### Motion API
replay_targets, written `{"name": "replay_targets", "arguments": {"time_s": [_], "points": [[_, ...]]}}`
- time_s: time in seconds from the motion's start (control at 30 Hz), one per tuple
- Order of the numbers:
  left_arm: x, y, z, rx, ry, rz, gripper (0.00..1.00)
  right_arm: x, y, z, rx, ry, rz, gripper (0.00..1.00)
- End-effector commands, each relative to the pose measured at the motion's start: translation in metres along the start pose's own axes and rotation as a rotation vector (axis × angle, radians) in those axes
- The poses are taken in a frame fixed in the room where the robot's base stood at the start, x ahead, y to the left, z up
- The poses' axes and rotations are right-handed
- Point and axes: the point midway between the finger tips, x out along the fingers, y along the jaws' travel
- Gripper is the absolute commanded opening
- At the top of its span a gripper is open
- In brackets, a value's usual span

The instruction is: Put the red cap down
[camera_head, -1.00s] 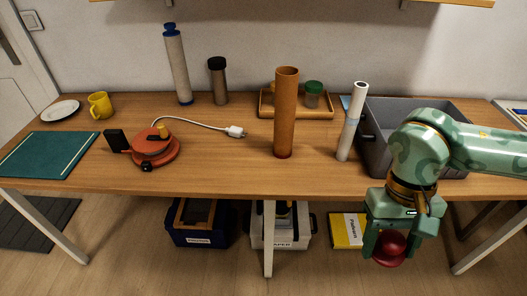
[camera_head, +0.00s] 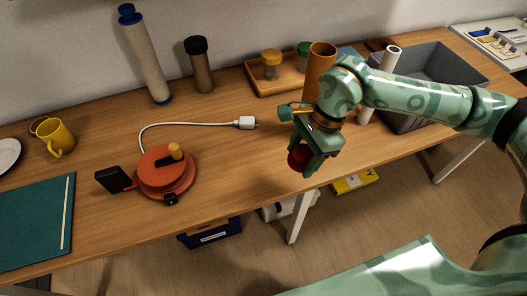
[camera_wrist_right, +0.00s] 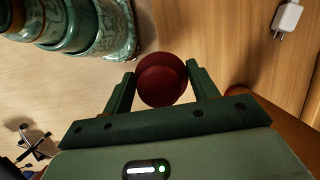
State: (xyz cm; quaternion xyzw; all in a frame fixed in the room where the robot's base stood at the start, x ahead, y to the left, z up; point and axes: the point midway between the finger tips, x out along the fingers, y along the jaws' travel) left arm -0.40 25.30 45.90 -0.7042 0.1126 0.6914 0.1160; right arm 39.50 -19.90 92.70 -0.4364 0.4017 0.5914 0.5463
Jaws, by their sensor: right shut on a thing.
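The red cap (camera_head: 299,158) is held between the fingers of my right gripper (camera_head: 306,155). In the head view it is at the front edge of the wooden table (camera_head: 225,175), in front of the brown tube (camera_head: 319,62). How high it is above the table I cannot tell. In the right wrist view the round red cap (camera_wrist_right: 162,78) sits between the two green fingers of the right gripper (camera_wrist_right: 160,85). My left gripper is not in view.
An orange-red round device (camera_head: 164,172) and a white plug (camera_head: 246,123) lie left of the gripper. A wooden tray (camera_head: 262,88) with jars, a white roll (camera_head: 391,57) and a grey bin (camera_head: 440,68) stand behind. Table around the plug is clear.

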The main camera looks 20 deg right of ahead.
Motion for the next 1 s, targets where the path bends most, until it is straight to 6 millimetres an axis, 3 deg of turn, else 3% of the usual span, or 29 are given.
{"name": "replay_targets", "arguments": {"time_s": [0.17,0.4,0.5,0.7,0.87,1.0], "points": [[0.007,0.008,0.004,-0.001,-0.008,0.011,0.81,0.017,-0.026,0.001,0.068,-0.002,-0.018,0.37],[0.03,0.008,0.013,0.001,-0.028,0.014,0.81,0.057,-0.093,0.01,0.068,-0.003,-0.014,0.37],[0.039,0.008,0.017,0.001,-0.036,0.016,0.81,0.081,-0.108,0.006,0.067,-0.002,-0.011,0.37],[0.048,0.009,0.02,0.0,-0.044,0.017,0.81,0.102,-0.128,0.005,0.064,-0.001,-0.016,0.37],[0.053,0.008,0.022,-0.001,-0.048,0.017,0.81,0.112,-0.136,0.004,0.064,-0.001,-0.015,0.37],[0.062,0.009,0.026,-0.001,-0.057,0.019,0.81,0.136,-0.135,-0.003,0.065,-0.002,-0.012,0.37]]}}
